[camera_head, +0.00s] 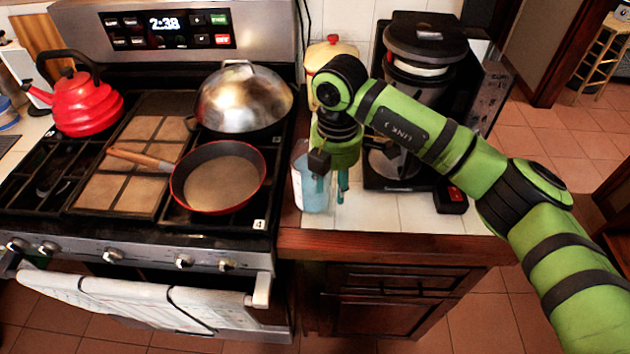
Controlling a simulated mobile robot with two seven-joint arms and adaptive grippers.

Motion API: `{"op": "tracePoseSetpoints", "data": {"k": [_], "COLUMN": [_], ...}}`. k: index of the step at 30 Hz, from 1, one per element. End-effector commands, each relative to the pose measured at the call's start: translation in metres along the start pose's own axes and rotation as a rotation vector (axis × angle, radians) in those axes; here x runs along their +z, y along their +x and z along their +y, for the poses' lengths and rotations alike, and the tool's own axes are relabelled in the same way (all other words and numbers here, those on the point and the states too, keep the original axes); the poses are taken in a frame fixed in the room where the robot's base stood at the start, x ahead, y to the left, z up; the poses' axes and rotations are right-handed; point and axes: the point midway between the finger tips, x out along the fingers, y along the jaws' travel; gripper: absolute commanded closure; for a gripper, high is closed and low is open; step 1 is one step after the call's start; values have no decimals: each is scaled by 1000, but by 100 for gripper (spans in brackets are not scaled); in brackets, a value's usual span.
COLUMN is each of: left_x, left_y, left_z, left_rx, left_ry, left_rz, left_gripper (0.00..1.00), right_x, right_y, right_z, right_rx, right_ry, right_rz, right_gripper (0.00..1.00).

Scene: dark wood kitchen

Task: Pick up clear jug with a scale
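The clear jug (303,190), see-through with a bluish tint, stands upright on the white tiled counter just right of the stove. Scale marks are too small to make out. My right gripper (332,187) points down at the jug's right side, with its two teal fingertips apart. One fingertip overlaps the jug in the picture and the other is just right of it. I cannot tell whether the first is inside the jug or in front of it. The gripper body hides the jug's upper right part. My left gripper is not in view.
A coffee machine (425,45) stands behind my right arm. A cream canister with a red lid knob (333,50) is behind the jug. The stove holds a red kettle (85,105), a red-rimmed pan (218,185) and a domed wok (240,100). Counter tiles in front are clear.

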Motion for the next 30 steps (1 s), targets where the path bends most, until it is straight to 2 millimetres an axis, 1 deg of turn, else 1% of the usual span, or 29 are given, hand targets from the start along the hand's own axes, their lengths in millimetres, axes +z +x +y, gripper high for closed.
{"op": "tracePoseSetpoints", "data": {"k": [1,3,7,10,15,16,17,18,19,30], "left_x": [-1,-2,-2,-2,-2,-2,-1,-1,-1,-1], "left_y": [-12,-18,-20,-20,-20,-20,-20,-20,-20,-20], "left_z": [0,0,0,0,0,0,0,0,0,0], "left_rx": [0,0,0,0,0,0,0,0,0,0], "left_ry": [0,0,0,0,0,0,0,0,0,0], "left_rz": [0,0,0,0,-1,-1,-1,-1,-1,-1], "left_gripper": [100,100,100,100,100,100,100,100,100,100], "right_x": [-2,-3,-3,-3,-3,-3,-3,-3,-3,-4], "right_y": [4,16,33,38,38,38,38,38,38,36], "right_z": [-1,0,0,1,1,1,1,1,1,2], "right_rx": [-7,-6,-3,-1,0,0,0,0,0,5], "right_ry": [-1,-2,-2,-2,-3,-3,-3,-4,-4,-5], "right_rz": [3,4,3,3,3,3,3,3,3,5], "right_gripper": [61,61,61,61,61,65,77,93,100,100]}}
